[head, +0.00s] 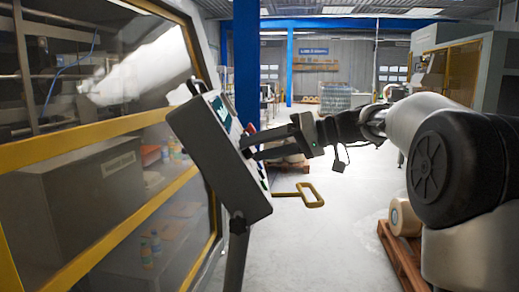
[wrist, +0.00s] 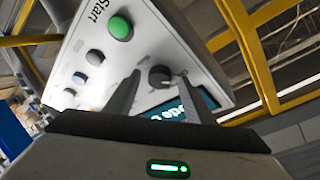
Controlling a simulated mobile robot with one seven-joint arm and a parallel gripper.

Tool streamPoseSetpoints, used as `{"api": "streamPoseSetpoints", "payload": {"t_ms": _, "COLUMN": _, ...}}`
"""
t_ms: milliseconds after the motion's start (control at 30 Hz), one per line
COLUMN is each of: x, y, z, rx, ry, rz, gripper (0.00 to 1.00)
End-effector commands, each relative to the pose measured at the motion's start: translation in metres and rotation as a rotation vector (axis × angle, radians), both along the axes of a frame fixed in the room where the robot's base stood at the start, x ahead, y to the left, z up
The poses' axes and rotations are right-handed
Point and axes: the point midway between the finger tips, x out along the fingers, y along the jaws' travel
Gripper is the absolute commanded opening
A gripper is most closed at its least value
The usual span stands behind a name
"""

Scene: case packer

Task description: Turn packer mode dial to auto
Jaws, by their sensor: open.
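The packer's control box (head: 215,150) is a grey tilted box on a post at the left of the head view; its face is mostly turned away there. My gripper (head: 248,147) reaches the face from the right. In the wrist view its two open fingers (wrist: 161,72) stand on either side of the dial, with gaps visible. I cannot read the dial's setting.
Several smaller buttons (wrist: 95,57) sit beside the green one. The packer's yellow-framed glass side (head: 90,140) stands close at left. A yellow handle (head: 300,195) juts out below my gripper. A pallet with a roll (head: 403,218) is at right; the floor between is clear.

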Motion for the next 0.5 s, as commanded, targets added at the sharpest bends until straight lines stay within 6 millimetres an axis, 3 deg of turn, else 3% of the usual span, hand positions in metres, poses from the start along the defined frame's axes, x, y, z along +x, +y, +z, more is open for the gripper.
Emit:
{"api": "streamPoseSetpoints", "payload": {"t_ms": 200, "x": 0.0001, "y": 0.0001, "z": -0.0001, "rx": 0.0, "ry": 0.0, "rz": 0.0, "gripper": 0.47}}
{"api": "streamPoseSetpoints", "payload": {"t_ms": 433, "x": 0.0001, "y": 0.0, "z": -0.0001, "rx": 0.0, "ry": 0.0, "rz": 0.0, "gripper": 0.08}}
{"api": "streamPoseSetpoints", "payload": {"t_ms": 500, "x": 0.0, "y": -0.0001, "z": 0.0, "rx": 0.0, "ry": 0.001, "rz": 0.0, "gripper": 0.08}}
